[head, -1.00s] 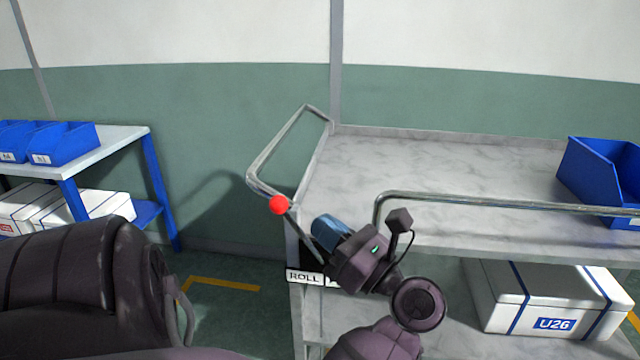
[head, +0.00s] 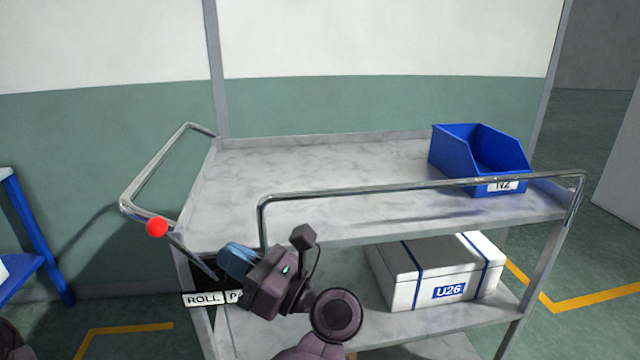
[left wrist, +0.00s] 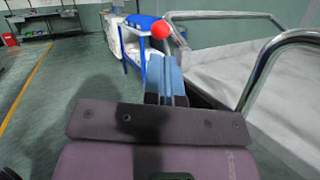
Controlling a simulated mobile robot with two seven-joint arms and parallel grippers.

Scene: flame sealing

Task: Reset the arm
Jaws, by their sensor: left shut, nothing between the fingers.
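My left gripper (head: 234,262) is at the left end of a grey cart (head: 300,160), near its handle side. Its blue fingers (left wrist: 166,84) are shut with nothing between them. A lever with a red ball knob (head: 157,227) sticks up at the cart's left end, just beyond the fingers. The knob also shows in the left wrist view (left wrist: 161,29), past the fingertips. I cannot tell whether the fingers touch the lever. A label reading "ROLL" (head: 205,299) sits below the gripper, partly hidden by it. My right gripper is not in view.
A blue bin (head: 455,150) stands at the right of the cart's top shelf. A white box marked U26 (head: 405,275) is on the lower shelf. Chrome rails (head: 420,187) edge the cart. A blue-legged table (head: 38,240) stands at the left.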

